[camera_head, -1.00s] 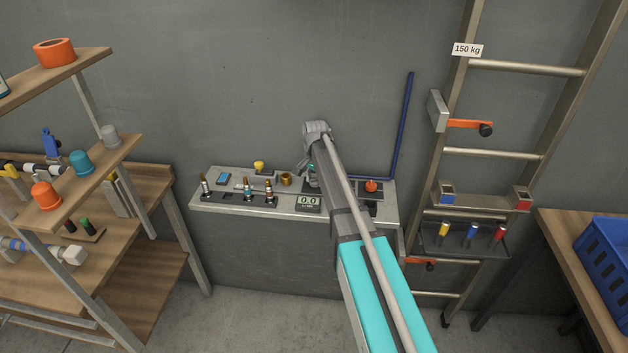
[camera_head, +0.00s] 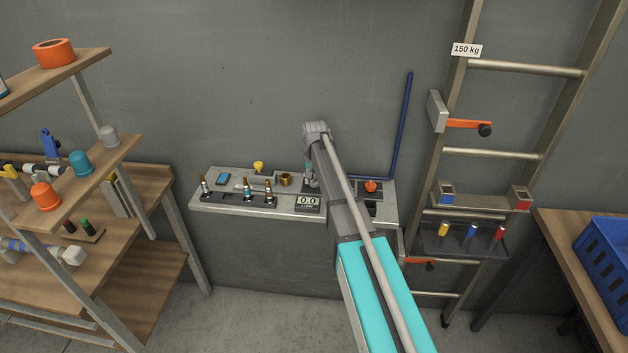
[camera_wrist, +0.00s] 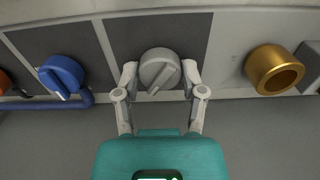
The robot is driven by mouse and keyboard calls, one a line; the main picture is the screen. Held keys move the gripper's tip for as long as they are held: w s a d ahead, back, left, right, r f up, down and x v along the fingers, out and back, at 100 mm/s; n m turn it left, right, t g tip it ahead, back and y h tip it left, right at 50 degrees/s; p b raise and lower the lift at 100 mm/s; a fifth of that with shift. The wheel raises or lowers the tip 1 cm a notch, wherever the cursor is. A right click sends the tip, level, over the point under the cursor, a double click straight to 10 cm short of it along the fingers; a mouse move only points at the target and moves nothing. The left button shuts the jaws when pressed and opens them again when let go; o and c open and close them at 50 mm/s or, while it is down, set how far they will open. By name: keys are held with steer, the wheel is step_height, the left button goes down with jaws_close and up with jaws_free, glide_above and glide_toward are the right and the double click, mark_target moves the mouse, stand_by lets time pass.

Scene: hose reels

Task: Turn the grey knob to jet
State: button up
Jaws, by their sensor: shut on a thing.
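The grey knob (camera_wrist: 160,69) sits on a dark square plate (camera_wrist: 190,36) in the wrist view. Its raised grip bar runs slantwise, from upper right to lower left. My gripper (camera_wrist: 160,78) has one finger on each side of the knob and is shut on it. In the head view my gripper (camera_head: 311,183) is down at the panel (camera_head: 225,204), and my arm hides most of the knob there. No jet marking can be read in either view.
A blue knob (camera_wrist: 62,76) sits left of the grey knob in the wrist view, and a brass fitting (camera_wrist: 273,69) sits to its right. A ladder (camera_head: 490,152) stands to the right.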

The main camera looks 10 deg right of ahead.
steer(key=n, duration=0.6)
steer(key=shift+n, duration=0.4)
steer(key=o, duration=1.1)
steer(key=shift+o, duration=0.2)
